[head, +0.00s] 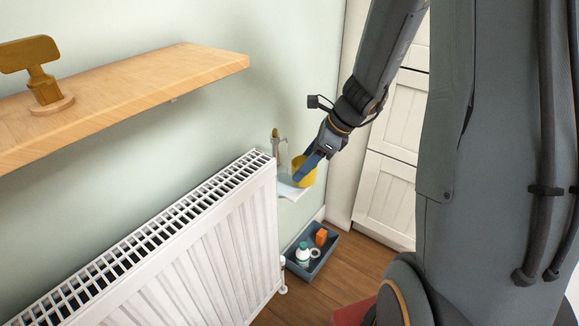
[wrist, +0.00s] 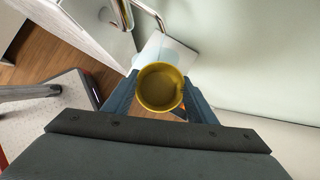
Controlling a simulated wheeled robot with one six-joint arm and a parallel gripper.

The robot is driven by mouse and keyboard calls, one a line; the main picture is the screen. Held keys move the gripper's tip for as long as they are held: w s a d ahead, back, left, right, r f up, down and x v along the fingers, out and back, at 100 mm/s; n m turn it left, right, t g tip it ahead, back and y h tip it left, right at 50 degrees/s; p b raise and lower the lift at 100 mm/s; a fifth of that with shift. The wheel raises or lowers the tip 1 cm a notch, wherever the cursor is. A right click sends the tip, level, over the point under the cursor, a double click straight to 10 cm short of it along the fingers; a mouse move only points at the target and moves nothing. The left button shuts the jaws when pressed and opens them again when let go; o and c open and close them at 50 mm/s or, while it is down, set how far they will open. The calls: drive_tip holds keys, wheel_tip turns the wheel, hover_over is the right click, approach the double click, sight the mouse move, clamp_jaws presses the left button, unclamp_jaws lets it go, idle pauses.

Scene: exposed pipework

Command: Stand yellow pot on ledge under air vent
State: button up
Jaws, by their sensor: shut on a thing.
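The yellow pot (head: 304,174) is round and open at the top. My gripper (head: 313,161) is shut on it, with blue-grey fingers on either side. In the wrist view the pot (wrist: 160,88) sits between the fingertips, its open mouth facing the camera. A small white ledge (head: 290,191) on the wall is just below and left of the pot. The ledge also shows past the pot in the wrist view (wrist: 178,50). I cannot tell whether the pot touches the ledge. I cannot make out an air vent.
A metal pipe (head: 283,151) rises by the ledge's left side. A white radiator (head: 215,235) stands left of it, below a wooden shelf (head: 130,95) holding a wooden object (head: 38,68). A grey tray (head: 319,263) with small items lies on the floor. White cabinet doors (head: 388,190) stand right.

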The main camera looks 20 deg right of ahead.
sight(294, 161)
drive_tip(key=shift+w+a, duration=0.3)
drive_tip(key=shift+a, duration=0.2)
drive_tip(key=a, duration=0.1)
drive_tip(key=w+a+f, duration=0.1)
drive_tip(key=shift+w+a+b, duration=0.3)
drive_tip(key=shift+a, duration=0.05)
drive_tip(key=shift+d+f, duration=0.1)
drive_tip(key=shift+f, duration=0.15)
drive_tip(key=shift+f, duration=0.15)
drive_tip(key=o, duration=1)
drive_tip(key=shift+o, duration=0.2)
